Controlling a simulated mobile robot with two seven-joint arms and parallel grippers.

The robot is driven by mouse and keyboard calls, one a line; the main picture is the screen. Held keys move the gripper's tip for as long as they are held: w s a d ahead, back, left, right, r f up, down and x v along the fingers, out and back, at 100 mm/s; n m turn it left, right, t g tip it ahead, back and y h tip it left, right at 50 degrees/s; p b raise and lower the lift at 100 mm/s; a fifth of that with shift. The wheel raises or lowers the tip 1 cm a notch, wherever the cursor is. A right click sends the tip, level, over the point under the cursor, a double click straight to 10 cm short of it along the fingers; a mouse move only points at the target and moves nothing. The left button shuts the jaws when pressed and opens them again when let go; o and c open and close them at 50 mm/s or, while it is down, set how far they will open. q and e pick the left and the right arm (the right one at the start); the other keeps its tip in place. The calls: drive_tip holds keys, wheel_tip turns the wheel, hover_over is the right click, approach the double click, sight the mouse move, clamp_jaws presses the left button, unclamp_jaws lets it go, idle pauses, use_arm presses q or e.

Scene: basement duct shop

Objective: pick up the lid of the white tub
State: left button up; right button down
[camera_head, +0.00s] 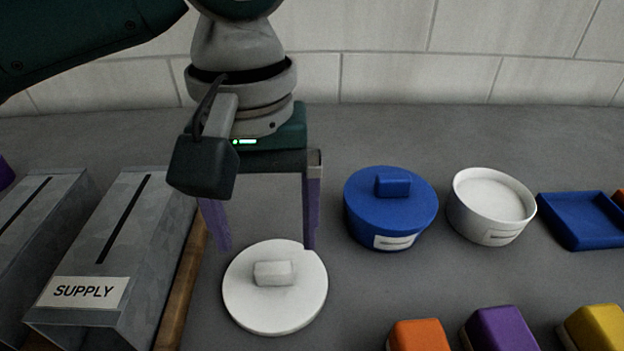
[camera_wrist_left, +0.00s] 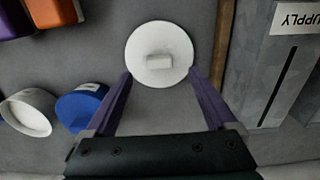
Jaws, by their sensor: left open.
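The round white lid (camera_head: 276,308) with a block-shaped knob on top lies flat on the grey bench, apart from the white tub (camera_head: 490,208). The tub stands open to the right, with a white surface visible inside. My left gripper (camera_head: 267,244) is open and empty, its purple fingers pointing down near the far side of the lid. In the left wrist view the lid (camera_wrist_left: 160,36) is beyond the fingertips (camera_wrist_left: 160,75), with its knob between their lines. Contact between fingers and lid cannot be told. My right gripper is not in view.
A blue lidded tub (camera_head: 390,222) stands between the lid and the white tub. Grey metal SUPPLY boxes (camera_head: 112,240) and a wooden strip (camera_head: 182,290) lie to the left. A blue tray (camera_head: 580,222) and orange, purple and yellow blocks are at the right.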

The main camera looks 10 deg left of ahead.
sight(273, 266)
use_arm(q)
drive_tip(key=f+b, duration=0.1)
drive_tip(key=f, duration=0.5)
drive_tip(key=shift+w+f, duration=0.2)
drive_tip(key=c, duration=1.4)
drive_tip(key=shift+r, duration=0.15)
